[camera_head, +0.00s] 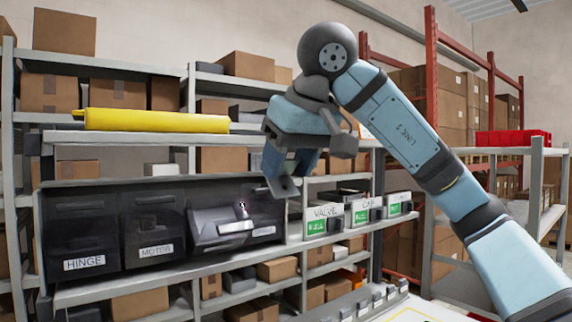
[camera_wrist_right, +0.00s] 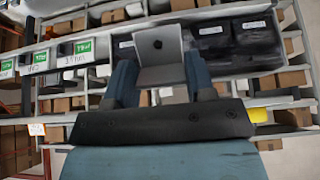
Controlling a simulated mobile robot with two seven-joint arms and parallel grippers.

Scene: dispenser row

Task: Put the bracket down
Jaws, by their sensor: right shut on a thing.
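The bracket (camera_head: 283,185) is a grey L-shaped metal piece with a hole. My right gripper (camera_head: 291,160) is shut on it and holds it in the air in front of the shelf rack. In the right wrist view the bracket (camera_wrist_right: 159,46) sits between the two blue fingers of the gripper (camera_wrist_right: 160,82), with its flat plate standing up beyond them. In the head view the gripper partly hides the bracket's upper part. My left gripper is not in view.
Dark bins labelled HINGE (camera_head: 83,225) and MOTOR (camera_head: 152,222) stand on the shelf. A third bin (camera_head: 222,222) is tilted forward. White-fronted VALVE (camera_head: 322,218) and CAP (camera_head: 362,214) dispensers stand to the right. A yellow roll (camera_head: 155,121) lies above. Small dispensers (camera_head: 377,298) line the lower front.

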